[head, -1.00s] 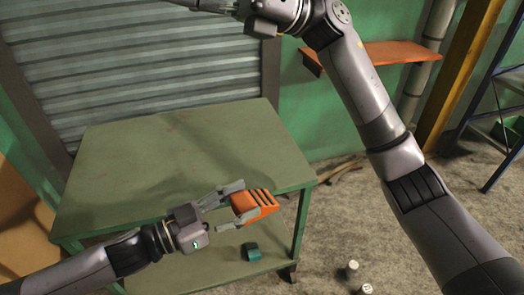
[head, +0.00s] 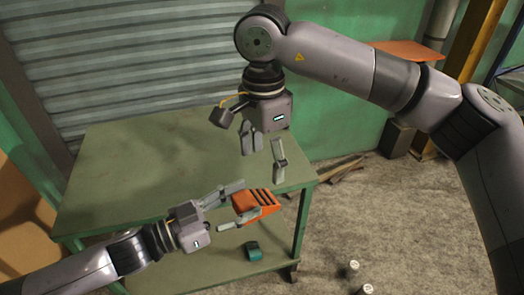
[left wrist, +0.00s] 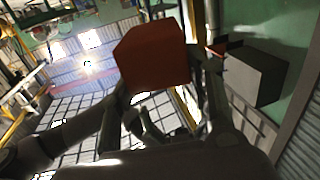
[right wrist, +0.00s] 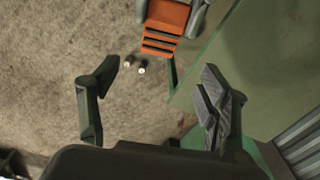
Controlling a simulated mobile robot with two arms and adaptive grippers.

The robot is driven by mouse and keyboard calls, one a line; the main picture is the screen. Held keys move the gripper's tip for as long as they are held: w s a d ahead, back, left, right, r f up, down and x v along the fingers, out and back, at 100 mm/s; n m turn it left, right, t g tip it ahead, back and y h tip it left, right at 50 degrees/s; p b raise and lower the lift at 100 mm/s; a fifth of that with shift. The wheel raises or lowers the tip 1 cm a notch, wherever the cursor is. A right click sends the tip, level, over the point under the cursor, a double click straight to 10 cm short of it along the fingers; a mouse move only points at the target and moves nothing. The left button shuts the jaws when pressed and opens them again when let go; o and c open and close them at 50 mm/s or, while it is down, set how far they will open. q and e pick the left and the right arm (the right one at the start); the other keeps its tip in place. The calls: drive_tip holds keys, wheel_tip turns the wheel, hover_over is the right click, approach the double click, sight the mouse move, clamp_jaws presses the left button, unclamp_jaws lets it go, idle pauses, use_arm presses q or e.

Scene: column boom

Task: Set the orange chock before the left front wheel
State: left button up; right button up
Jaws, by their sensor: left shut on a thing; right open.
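The orange chock (head: 262,203) has dark ridges on its sloped face. My left gripper (head: 232,207) is shut on it and holds it over the front right part of the green table. In the left wrist view the chock (left wrist: 152,55) fills the upper middle. My right gripper (head: 265,158) is open and empty, above and beyond the chock, pointing down. In the right wrist view its fingers (right wrist: 160,100) are spread apart, with the ridged end of the chock (right wrist: 164,25) at the top, beyond them. No wheel can be made out in these views.
The green table (head: 150,165) has a bare top and a lower shelf with a small teal block (head: 252,251). Two small pale cylinders (head: 351,268) stand on the floor at right. An orange wall shelf (head: 405,50) and a shutter (head: 150,60) are behind.

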sight(263, 196)
wheel_tip(263, 196, down, 11)
drive_tip(key=shift+r, duration=0.1)
idle(0.3)
drive_tip(key=shift+s, duration=0.1)
drive_tip(key=shift+c, duration=0.6)
drive_tip(key=c, duration=1.2)
use_arm(q)
drive_tip(key=o, duration=1.3)
use_arm(e)
drive_tip(key=shift+c, duration=0.2)
use_arm(q)
drive_tip(key=shift+o, duration=0.2)
